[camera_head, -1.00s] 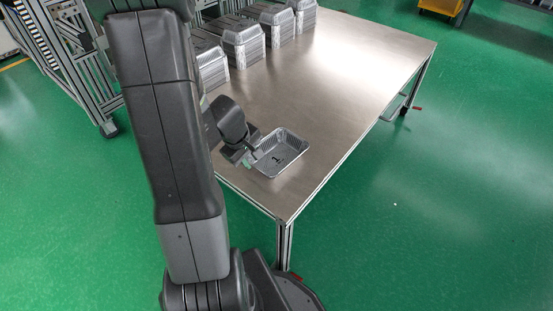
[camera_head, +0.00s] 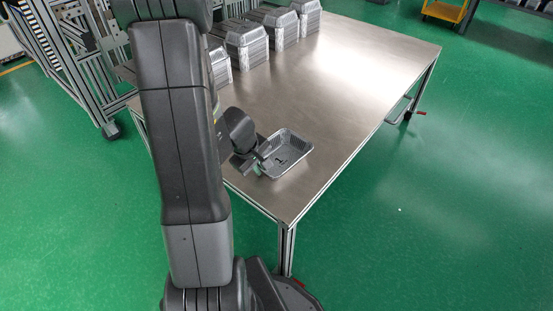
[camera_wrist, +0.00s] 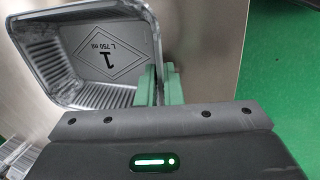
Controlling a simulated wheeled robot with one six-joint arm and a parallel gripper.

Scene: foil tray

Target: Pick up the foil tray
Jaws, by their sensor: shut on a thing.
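The foil tray (camera_head: 287,155) is a shallow silver rectangular tray with ribbed walls near the front corner of the metal table. In the wrist view the tray (camera_wrist: 95,55) shows its inside, with a printed diamond, a "1" and "750 ml" on its floor. My gripper (camera_head: 261,164) is at the tray's near left side. In the wrist view its green fingers (camera_wrist: 159,86) are shut on the tray's wall, one inside and one outside. The tray looks tilted in the head view; whether its underside touches the table is hard to tell.
Several stacks of foil trays (camera_head: 246,45) stand along the table's far left edge. The metal table (camera_head: 340,75) is otherwise clear. Its front corner and right edge lie close to the tray. A yellow cart (camera_head: 444,11) stands far off on the green floor.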

